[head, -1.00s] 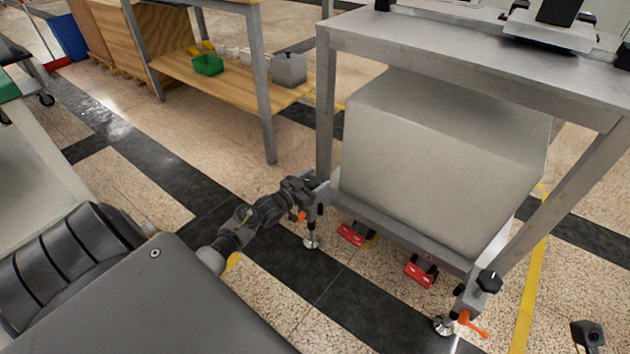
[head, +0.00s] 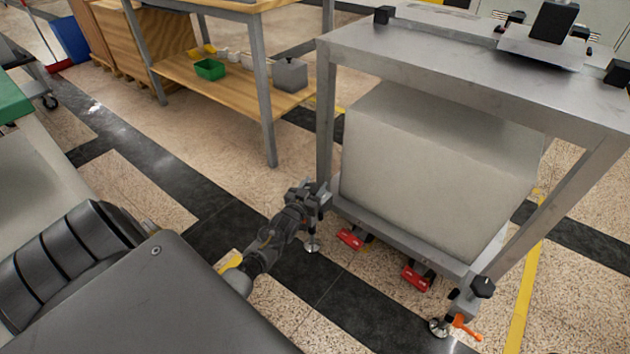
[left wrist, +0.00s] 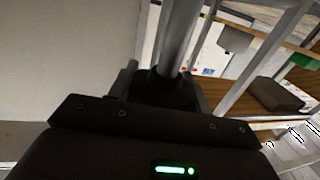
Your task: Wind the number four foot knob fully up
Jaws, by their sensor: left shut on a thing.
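A grey metal cart stands on adjustable feet. My left gripper (head: 312,196) is at the cart's left leg (head: 325,120), just above a round metal foot (head: 311,245). In the left wrist view its fingers (left wrist: 163,88) are shut around a dark knob (left wrist: 170,92), below the grey leg (left wrist: 180,35). The knob is mostly hidden by the gripper in the head view. No number is readable on it. Another black foot knob (head: 483,287) sits on the front right leg, with an orange lever (head: 466,327) below it. My right gripper is not in view.
A big pale box (head: 435,165) fills the cart's lower shelf. Two red pedals (head: 350,239) (head: 415,279) stick out under its edge. A wooden-shelf bench (head: 235,85) with a green bin (head: 210,69) stands behind.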

